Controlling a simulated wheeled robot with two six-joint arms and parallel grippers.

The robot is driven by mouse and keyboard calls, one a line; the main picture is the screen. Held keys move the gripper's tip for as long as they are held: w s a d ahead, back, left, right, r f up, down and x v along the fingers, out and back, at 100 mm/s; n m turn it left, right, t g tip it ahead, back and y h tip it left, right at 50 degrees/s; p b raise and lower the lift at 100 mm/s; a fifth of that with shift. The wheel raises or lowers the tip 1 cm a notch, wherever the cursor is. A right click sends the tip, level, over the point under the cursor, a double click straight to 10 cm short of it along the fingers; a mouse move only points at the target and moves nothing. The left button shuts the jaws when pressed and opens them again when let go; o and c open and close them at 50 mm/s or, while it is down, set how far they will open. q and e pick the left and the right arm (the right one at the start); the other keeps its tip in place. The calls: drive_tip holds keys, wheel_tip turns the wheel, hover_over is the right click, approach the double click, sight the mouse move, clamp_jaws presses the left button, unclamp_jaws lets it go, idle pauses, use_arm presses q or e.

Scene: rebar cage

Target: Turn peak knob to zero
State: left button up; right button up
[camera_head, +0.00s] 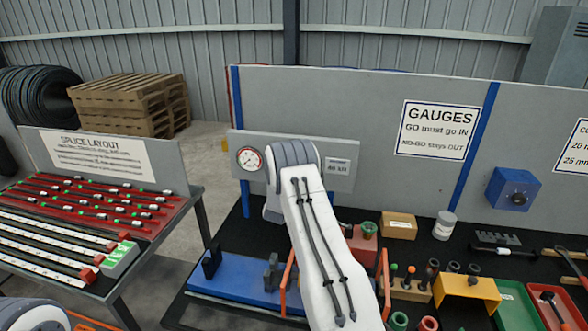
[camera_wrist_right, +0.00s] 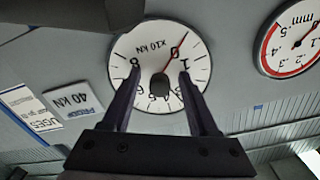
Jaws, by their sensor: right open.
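The white round dial (camera_wrist_right: 150,42) marked x10 kN fills the upper middle of the right wrist view. A dark grey peak knob (camera_wrist_right: 160,86) sits at its centre, and a thin red pointer (camera_wrist_right: 177,48) runs from there up right, close beside the printed 0. My right gripper (camera_wrist_right: 159,76) is open, with one finger on each side of the knob. I cannot tell whether the fingers touch it. In the head view my right arm hides this dial, the knob and the gripper. My left gripper is not in view.
A smaller red-rimmed mm dial (camera_head: 248,158) and a kN placard (camera_head: 338,166) share the grey panel (camera_head: 350,147). A blue fixture (camera_head: 235,280) lies on the bench below. The splice layout table (camera_head: 197,191) stands left.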

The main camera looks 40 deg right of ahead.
clamp_jaws()
